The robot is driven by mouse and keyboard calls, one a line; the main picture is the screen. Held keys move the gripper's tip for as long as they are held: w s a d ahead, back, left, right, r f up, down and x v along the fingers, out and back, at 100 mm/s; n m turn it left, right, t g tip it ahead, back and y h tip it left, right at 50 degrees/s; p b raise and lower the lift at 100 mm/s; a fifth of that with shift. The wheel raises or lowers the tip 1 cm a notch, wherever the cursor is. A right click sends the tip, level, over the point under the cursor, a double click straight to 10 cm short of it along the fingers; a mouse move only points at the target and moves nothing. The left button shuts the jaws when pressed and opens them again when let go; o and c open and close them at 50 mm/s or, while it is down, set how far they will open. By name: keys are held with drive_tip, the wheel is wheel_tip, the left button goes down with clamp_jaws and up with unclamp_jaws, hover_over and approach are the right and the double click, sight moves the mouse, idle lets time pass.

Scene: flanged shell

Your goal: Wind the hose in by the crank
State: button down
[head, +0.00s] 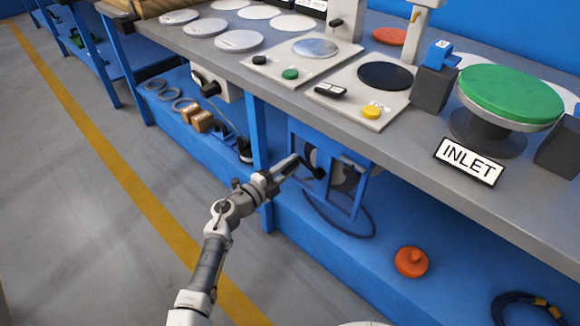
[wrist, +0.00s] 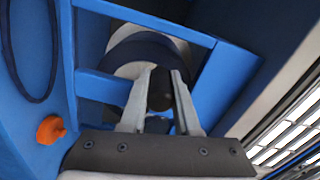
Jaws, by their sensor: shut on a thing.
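The hose reel hangs in a blue frame (head: 357,200) under the bench; the frame also shows in the wrist view (wrist: 215,88). Its drum (wrist: 148,50) is white and dark, behind my fingers. A dark hose (head: 347,232) hangs from the reel in a loop onto the blue lower shelf; in the wrist view the loop (wrist: 22,92) is at the upper left. My gripper (head: 299,163) reaches the reel's front. In the wrist view my gripper (wrist: 163,80) is shut on the dark crank handle (wrist: 160,98), which sits between both fingers. The rest of the crank is mostly hidden.
An orange knobbed part (head: 411,262) lies on the lower shelf right of the reel. A blue bench leg (head: 259,150) stands close left of my gripper. The grey bench top (head: 400,155) overhangs the reel. Open floor (head: 90,220) lies to the left.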

drive_tip(key=shift+r, duration=0.15)
drive_tip(key=c, duration=0.6)
unclamp_jaws()
drive_tip(key=shift+c, duration=0.2)
drive_tip(key=v, duration=0.7)
drive_tip(key=shift+s+a, duration=0.15)
drive_tip(key=shift+s, duration=0.1)
